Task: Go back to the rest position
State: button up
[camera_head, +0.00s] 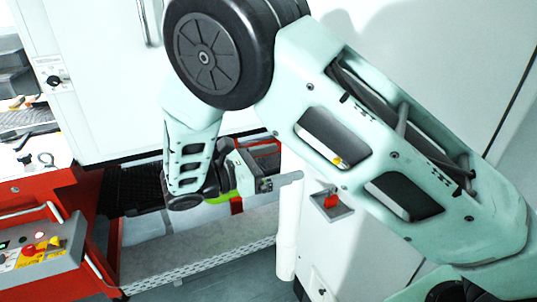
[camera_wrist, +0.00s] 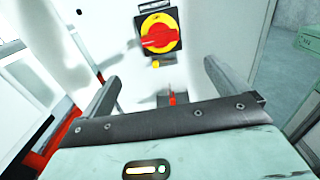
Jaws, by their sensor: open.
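My gripper (camera_wrist: 160,88) shows in the wrist view with its two grey fingers wide apart and nothing between them. In the head view my gripper (camera_head: 290,179) is low in the middle, pointing right at the end of my pale green arm, beside the white cabinet panel. The fingers appear apart from the panel, though the exact gap is hard to tell. My arm covers much of the right side of the head view.
A red and yellow rotary switch (camera_wrist: 159,35) is ahead of the gripper in the wrist view. A red switch on a grey plate (camera_head: 331,201) is on the white panel. A mesh belt (camera_head: 138,186) lies behind my arm.

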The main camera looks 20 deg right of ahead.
jog(key=s+a+m+y, duration=0.2)
jog(key=s+m+y, duration=0.1)
jog(key=s+y, duration=0.3)
jog(key=s+a+m+y, duration=0.3)
jog(key=s+y, duration=0.3)
jog(key=s, duration=0.3)
jog(key=s+a+r+m+y, duration=0.1)
jog(key=s+a+m+y, duration=0.1)
jog(key=s+m+y, duration=0.3)
jog(key=s+y, duration=0.1)
jog(key=s, duration=0.2)
jog(key=shift+s+a+g+y, duration=0.3)
jog(key=shift+s+a, duration=0.05)
jog(key=shift+a, duration=0.05)
